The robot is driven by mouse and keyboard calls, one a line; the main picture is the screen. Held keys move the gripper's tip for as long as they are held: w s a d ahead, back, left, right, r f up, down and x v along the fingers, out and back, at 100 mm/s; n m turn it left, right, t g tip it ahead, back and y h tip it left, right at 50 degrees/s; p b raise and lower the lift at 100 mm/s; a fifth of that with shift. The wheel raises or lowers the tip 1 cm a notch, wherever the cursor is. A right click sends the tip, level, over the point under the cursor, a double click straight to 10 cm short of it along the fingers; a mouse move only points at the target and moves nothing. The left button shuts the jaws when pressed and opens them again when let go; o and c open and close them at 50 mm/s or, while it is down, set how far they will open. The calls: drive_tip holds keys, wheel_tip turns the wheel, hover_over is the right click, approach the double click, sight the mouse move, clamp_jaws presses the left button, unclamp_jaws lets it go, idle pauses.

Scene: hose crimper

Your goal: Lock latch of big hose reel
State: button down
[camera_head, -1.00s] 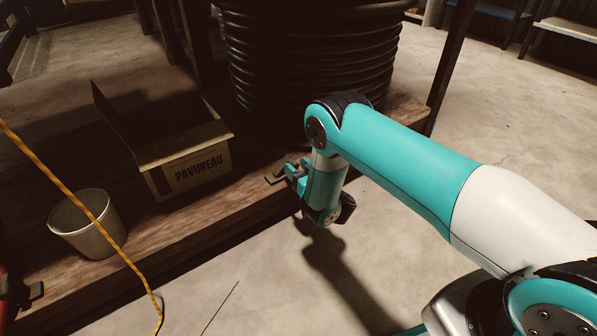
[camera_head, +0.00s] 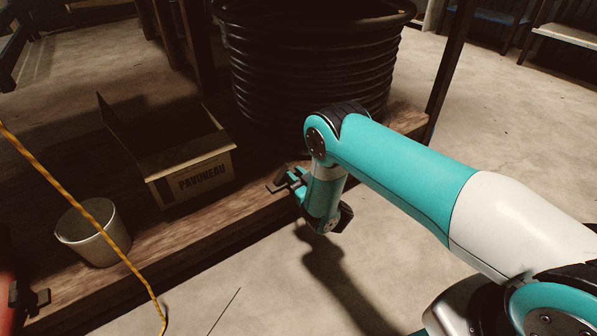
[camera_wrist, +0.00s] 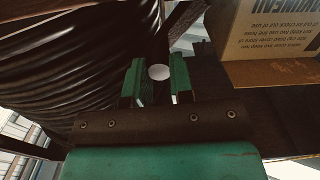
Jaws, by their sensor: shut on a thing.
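The big hose reel (camera_head: 315,70) is a large, dark, ribbed round body standing on a wooden platform; it also fills the upper left of the wrist view (camera_wrist: 75,65). My gripper (camera_head: 287,182) is low at the platform's front edge, between the reel and a cardboard box. In the wrist view my gripper's two green fingers (camera_wrist: 157,78) are shut on a small pale round knob (camera_wrist: 159,72), apparently the latch. The rest of the latch is dark and hidden by the fingers, so I cannot tell its position.
An open cardboard box (camera_head: 198,180) marked PAVUNEAU and a pale bucket (camera_head: 93,236) stand on the wooden platform (camera_head: 185,243) left of my gripper. A yellow cord (camera_head: 120,253) hangs at the left. A dark post (camera_head: 447,75) stands right of the reel. The floor in front is clear.

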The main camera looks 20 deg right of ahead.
drive_tip(key=shift+s+a+r+n+p, duration=0.25)
drive_tip(key=shift+a+n+p, duration=0.4)
drive_tip(key=shift+n+p, duration=1)
drive_tip(key=shift+s+a+r+n+p, duration=0.2)
drive_tip(key=shift+a+n+p, duration=0.6)
drive_tip(key=shift+p, duration=1.45)
drive_tip(key=shift+s+a+r+n+p, duration=0.25)
drive_tip(key=shift+a+n+p, duration=0.2)
drive_tip(key=shift+n+p, duration=1.3)
drive_tip(key=shift+f, duration=0.1)
drive_tip(key=c, duration=1)
unclamp_jaws()
drive_tip(key=shift+p, duration=0.4)
drive_tip(key=p+v, duration=0.9)
drive_tip(key=v, duration=0.8)
drive_tip(key=shift+s+p, duration=0.15)
drive_tip(key=shift+p, duration=0.25)
